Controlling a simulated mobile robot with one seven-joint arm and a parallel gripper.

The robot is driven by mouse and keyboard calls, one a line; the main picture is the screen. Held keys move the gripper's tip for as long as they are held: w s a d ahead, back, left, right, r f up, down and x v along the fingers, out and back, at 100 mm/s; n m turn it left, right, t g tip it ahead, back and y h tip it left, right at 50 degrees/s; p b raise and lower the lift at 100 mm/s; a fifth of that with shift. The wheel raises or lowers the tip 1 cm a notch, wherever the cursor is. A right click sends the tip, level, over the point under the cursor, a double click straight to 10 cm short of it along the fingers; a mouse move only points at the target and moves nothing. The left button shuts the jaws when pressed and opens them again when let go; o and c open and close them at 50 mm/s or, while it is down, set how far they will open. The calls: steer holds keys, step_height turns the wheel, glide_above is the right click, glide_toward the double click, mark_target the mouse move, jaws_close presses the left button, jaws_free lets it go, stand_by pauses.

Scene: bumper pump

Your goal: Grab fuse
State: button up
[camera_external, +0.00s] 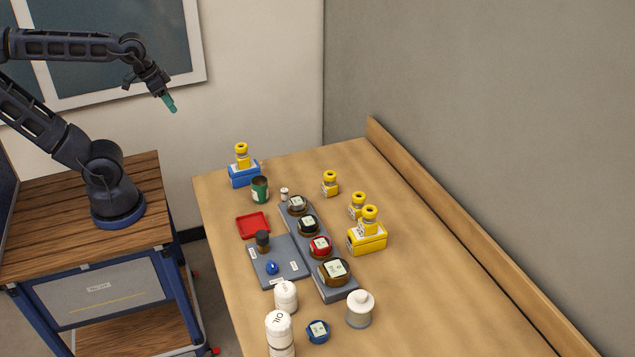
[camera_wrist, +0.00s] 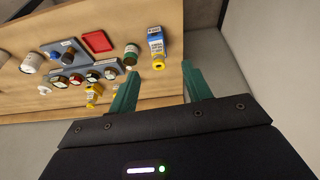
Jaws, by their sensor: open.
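No object is clearly readable as a fuse. A small white cylinder (camera_external: 284,194) with a dark end stands on the table between the green cup (camera_external: 260,189) and the far end of the grey gauge strip (camera_external: 338,288); I cannot tell if it is the fuse. I cannot make it out clearly in the wrist view. My gripper (camera_external: 171,104) is raised high to the left of the table, well apart from everything on it. Its two green fingers are spread and empty in the wrist view (camera_wrist: 159,69).
A blue box (camera_external: 244,175) with a yellow-topped bottle stands at the far left.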

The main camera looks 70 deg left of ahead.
steer(key=w+d+f+n+g, duration=0.1)
steer(key=w+d+n, duration=0.2)
steer(key=w, duration=0.7)
steer(key=n+g, duration=0.3)
steer(key=n, duration=0.4)
glide_above(284, 190)
step_height(284, 190, down, 21)
steer(key=shift+f, duration=5.2)
steer(key=c, duration=1.1)
steer(key=shift+o, duration=0.2)
steer(key=shift+r, duration=0.15)
